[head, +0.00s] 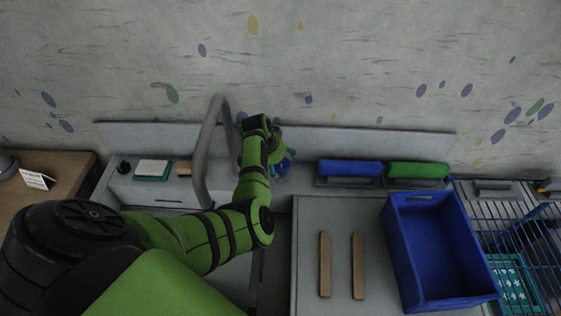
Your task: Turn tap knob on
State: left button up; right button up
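A grey curved tap spout (208,140) rises at the back of the counter, left of centre. My green and black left arm reaches past its right side toward the back wall. The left gripper (283,160) is at the far end of that arm, right of the spout and mostly hidden by the wrist. A small blue part (286,166) shows there; I cannot tell whether it is the tap knob or whether the gripper touches it. The fingers are too small and covered to read. My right gripper is not in the picture.
A blue crate (439,246) stands on the right of the counter, beside two wooden handles (325,264). Blue (350,168) and green (418,170) blocks sit along the back. A wire rack (520,225) is at far right. A teal-edged white pad (153,169) lies left of the spout.

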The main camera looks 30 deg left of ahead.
pick_arm(q)
jog(key=c, duration=0.6)
jog(key=shift+c, duration=1.2)
jog(key=shift+r, duration=0.1)
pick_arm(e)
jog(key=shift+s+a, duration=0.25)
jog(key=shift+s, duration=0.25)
